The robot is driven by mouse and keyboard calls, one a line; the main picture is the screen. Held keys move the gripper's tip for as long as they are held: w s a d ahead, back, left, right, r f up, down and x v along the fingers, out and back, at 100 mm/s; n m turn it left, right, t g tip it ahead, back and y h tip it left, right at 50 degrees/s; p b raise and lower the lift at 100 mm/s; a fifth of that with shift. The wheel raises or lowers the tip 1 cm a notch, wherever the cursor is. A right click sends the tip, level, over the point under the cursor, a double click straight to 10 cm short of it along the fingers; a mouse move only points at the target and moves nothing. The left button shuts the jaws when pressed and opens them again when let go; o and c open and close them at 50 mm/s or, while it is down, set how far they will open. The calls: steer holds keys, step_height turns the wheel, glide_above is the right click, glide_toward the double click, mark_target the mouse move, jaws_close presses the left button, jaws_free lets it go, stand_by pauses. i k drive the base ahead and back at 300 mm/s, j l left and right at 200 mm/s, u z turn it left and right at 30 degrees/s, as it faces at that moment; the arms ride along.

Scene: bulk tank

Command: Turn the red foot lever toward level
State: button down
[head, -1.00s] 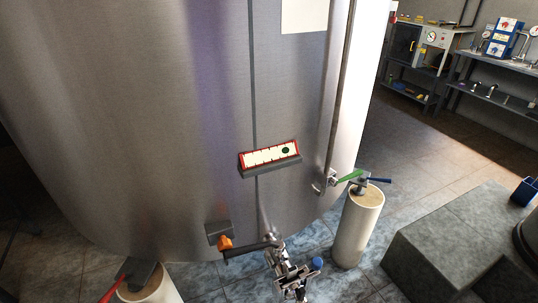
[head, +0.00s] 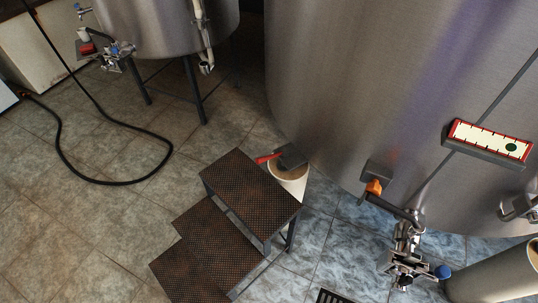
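The red foot lever (head: 267,158) is small in the head view, left of centre at the foot of the big steel tank (head: 350,90). It sticks out to the left from a dark bracket (head: 292,156) on top of a pale round foot (head: 288,178). It looks slightly tilted, but its exact angle is hard to tell at this size. The metal steps stand just in front and partly hide the foot. My gripper is not in view.
Rusty metal steps (head: 240,190) stand close before the lever. A black hose (head: 120,182) lies on the floor at left, near a smaller tank (head: 165,25). An outlet valve (head: 405,260) and a red-framed level gauge (head: 488,142) are at right. The floor at lower left is clear.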

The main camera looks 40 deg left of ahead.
mark_target(267, 158)
steer(key=i, duration=0.55)
steer(key=i+l+u, duration=0.1)
steer(key=i, duration=0.45)
steer(key=i+u, duration=0.15)
steer(key=u, duration=2)
